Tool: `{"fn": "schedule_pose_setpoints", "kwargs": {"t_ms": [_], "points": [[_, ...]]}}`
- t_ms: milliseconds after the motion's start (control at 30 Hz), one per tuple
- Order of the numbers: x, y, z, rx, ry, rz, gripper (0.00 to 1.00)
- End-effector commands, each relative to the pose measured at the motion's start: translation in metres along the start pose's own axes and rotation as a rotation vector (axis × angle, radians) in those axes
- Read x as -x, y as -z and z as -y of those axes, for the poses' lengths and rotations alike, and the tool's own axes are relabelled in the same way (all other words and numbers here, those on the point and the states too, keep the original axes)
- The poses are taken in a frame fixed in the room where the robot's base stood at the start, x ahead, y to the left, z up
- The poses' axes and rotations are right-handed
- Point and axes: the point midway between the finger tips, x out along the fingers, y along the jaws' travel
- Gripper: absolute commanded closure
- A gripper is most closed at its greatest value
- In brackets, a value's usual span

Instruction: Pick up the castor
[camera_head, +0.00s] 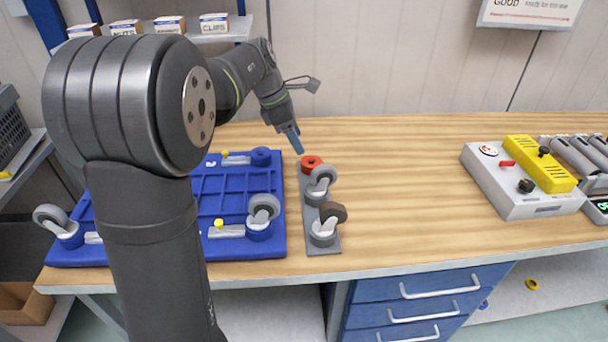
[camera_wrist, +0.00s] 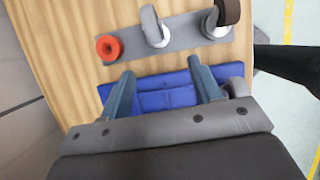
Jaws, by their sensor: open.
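A grey strip (camera_head: 328,235) lies on the wooden bench with two castors standing on it. The nearer castor (camera_head: 328,222) has a brown-grey wheel, and the farther castor (camera_head: 320,183) has a grey wheel. They also show at the top of the wrist view as the grey-wheeled castor (camera_wrist: 153,27) and the dark-wheeled castor (camera_wrist: 222,14). A red ring-shaped piece (camera_head: 311,163) sits at the strip's far end. My gripper (camera_head: 297,146) is open and empty above the far end of the strip. Its two blue fingers also show in the wrist view (camera_wrist: 160,66), apart from the castors.
A blue plate (camera_head: 180,212) lies left of the strip, with a castor (camera_head: 262,215) at its front right corner and another (camera_head: 58,225) at its front left. My arm hides part of it. A grey-yellow control box (camera_head: 520,205) stands right. The bench between is clear.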

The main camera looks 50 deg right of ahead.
Motion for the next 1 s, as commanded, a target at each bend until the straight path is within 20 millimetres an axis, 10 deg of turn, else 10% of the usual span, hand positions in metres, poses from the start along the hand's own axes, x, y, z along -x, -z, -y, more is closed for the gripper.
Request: {"fn": "schedule_pose_setpoints", "kwargs": {"t_ms": [700, 1000], "points": [[-0.117, -0.009, -0.005, 0.035, 0.018, 0.007, 0.42], [-0.136, -0.01, -0.006, 0.033, 0.016, 0.008, 0.42]]}}
